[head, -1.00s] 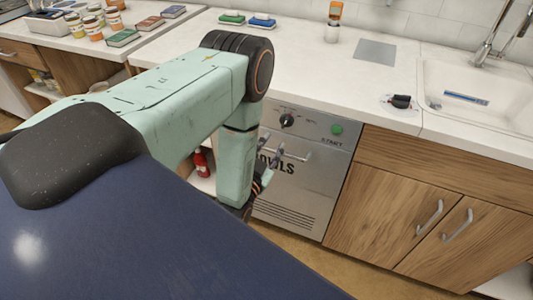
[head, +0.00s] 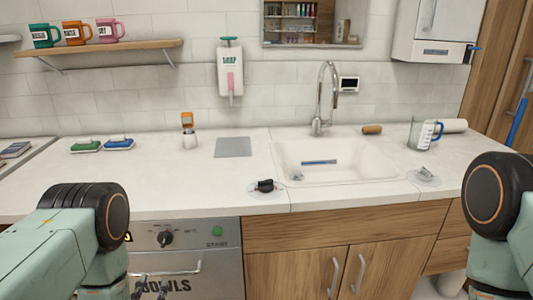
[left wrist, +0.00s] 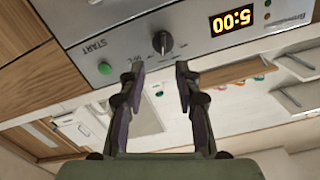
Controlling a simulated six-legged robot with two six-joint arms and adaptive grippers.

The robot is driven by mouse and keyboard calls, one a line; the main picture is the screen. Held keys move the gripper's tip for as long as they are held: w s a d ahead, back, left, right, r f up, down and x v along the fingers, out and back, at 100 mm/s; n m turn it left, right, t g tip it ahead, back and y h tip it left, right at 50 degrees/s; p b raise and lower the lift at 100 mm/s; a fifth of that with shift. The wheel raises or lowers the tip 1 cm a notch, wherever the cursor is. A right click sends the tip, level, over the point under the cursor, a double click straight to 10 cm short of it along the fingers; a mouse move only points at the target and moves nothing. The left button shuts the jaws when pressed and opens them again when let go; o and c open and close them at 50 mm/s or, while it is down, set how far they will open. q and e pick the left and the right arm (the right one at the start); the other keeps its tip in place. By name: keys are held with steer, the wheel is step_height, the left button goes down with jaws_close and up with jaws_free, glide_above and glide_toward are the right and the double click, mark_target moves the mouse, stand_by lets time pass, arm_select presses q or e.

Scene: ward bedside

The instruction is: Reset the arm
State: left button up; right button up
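My left arm comes in at the lower left of the head view, with its pale green link and dark round joint. My left gripper (head: 158,280) shows only in part at the bottom edge, in front of the steel appliance (head: 205,262). In the left wrist view its two dark fingers (left wrist: 161,73) are spread apart with nothing between them, so it is open and empty. My right arm's green link and dark joint show at the right edge of the head view. The right gripper is out of frame.
The white counter (head: 225,185) carries a sink (head: 350,172), a measuring jug (head: 422,134), a grey plate (head: 233,147), a small black item (head: 264,186) and green and blue sponges (head: 119,142). The left wrist view shows an inverted control panel with a knob (left wrist: 162,42) and display (left wrist: 231,21).

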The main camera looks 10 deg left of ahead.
arm_select(q)
steer(key=s+d+f+n+g+h, duration=0.1)
steer(key=s+d+f+g+h, duration=0.1)
steer(key=s+f+g, duration=0.4)
steer(key=s+d+f+n+g+h, duration=0.1)
steer(key=s+d+f+g, duration=0.25)
steer(key=s+f, duration=0.35)
steer(key=s+d+r+g, duration=0.1)
steer(key=s+d+g, duration=0.1)
steer(key=s, duration=0.5)
steer(key=s+d+r+g+h+b, duration=0.1)
steer(key=s+d+g, duration=0.1)
steer(key=s+g, duration=0.3)
steer(key=s, duration=0.2)
steer(key=shift+s+d+m, duration=0.3)
steer(key=shift+s, duration=0.05)
steer(key=shift+r, duration=0.1)
